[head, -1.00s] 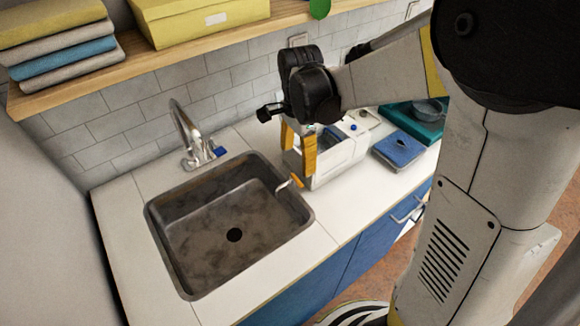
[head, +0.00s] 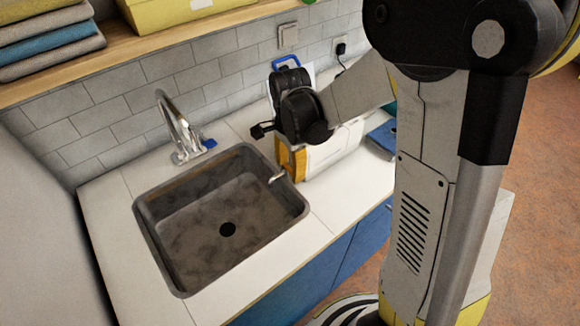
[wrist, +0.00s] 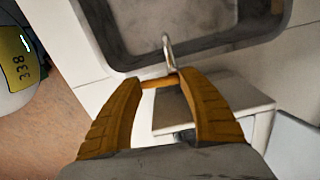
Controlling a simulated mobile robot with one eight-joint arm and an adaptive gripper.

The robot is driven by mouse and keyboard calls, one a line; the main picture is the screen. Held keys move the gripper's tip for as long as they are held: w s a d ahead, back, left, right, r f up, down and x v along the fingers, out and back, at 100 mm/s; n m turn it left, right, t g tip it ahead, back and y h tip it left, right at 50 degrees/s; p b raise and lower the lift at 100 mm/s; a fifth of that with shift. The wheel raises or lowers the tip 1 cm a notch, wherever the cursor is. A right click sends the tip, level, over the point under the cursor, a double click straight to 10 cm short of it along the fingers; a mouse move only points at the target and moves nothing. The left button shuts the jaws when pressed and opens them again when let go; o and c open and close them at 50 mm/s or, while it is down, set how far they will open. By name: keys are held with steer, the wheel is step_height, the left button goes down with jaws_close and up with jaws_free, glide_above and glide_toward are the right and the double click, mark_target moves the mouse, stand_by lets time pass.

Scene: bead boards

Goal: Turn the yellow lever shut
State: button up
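The yellow-orange lever (wrist: 160,82) shows in the wrist view as a short bar lying crosswise just below a metal spout (wrist: 168,52). My gripper (wrist: 160,78) has its two orange fingers apart, one at each end of the lever. Whether the fingertips touch it I cannot tell. In the head view the spout (head: 278,177) points over the sink's right rim from a white appliance (head: 335,153). My gripper (head: 292,162) is in front of that appliance and hides the lever there.
The dark sink (head: 165,245) lies left of the spout, with a chrome faucet (head: 178,130) behind it. A tiled wall (head: 130,95) and wooden shelf (head: 150,48) stand behind. The white counter (head: 325,205) is clear in front of the appliance. A blue item (head: 382,135) lies to the right.

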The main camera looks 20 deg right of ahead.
mark_target(291, 169)
steer(key=shift+d+n, duration=0.1)
steer(key=shift+n, duration=0.5)
steer(key=o, duration=1.2)
step_height(291, 169, up, 12)
steer(key=shift+r, duration=0.1)
